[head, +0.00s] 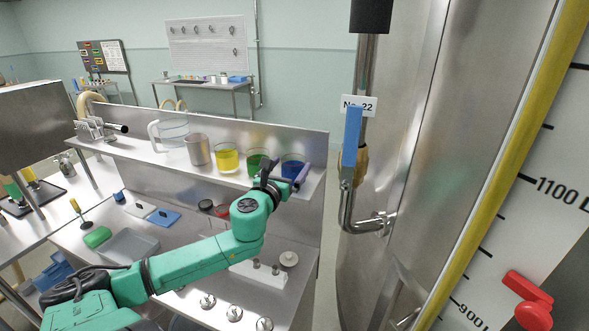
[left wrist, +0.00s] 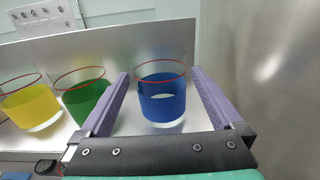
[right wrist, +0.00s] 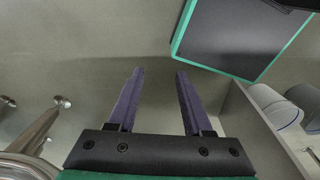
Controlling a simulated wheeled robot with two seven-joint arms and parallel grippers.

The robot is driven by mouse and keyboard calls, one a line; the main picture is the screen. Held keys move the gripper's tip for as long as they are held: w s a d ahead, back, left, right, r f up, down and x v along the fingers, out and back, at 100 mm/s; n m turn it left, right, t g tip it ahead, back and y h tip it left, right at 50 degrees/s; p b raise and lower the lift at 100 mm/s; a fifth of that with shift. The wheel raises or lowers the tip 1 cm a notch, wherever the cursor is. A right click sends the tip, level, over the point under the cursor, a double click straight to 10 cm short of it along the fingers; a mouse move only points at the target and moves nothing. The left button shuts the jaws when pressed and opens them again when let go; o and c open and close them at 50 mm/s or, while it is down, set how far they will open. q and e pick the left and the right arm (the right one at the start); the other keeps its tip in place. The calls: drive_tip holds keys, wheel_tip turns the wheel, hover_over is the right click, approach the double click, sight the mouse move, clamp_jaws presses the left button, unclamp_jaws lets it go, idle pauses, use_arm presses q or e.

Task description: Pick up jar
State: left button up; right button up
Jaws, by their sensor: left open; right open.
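A glass jar with blue contents (head: 292,167) stands at the right end of the upper steel shelf. It also shows in the left wrist view (left wrist: 163,97), with a red line around its upper part. My left gripper (head: 285,178) is open at the jar. In the left wrist view its purple fingers (left wrist: 160,92) lie on either side of the blue jar, with gaps visible between fingers and glass. The green jar (head: 257,162) and the yellow jar (head: 227,158) stand to its left. My right gripper (right wrist: 156,88) is open and empty, away from the shelf.
A metal cup (head: 198,149) and a clear pitcher (head: 170,131) stand further left on the shelf (head: 140,148). A large steel vat (head: 400,130) with a blue-handled valve (head: 351,135) rises to the right. The lower bench holds a tray (head: 130,245) and small items.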

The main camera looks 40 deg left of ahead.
sight(297, 155)
use_arm(q)
drive_tip(key=shift+w+a+r+p, duration=0.2)
drive_tip(key=shift+w, duration=0.25)
drive_tip(key=shift+w+a+r+p, duration=0.15)
drive_tip(key=shift+w+a+r, duration=0.05)
drive_tip(key=shift+w, duration=0.6)
drive_tip(key=shift+w+a+f, duration=0.15)
drive_tip(key=shift+w+f, duration=0.15)
drive_tip(key=shift+w, duration=0.05)
drive_tip(key=shift+s+r, duration=0.1)
drive_tip(key=c, duration=1.3)
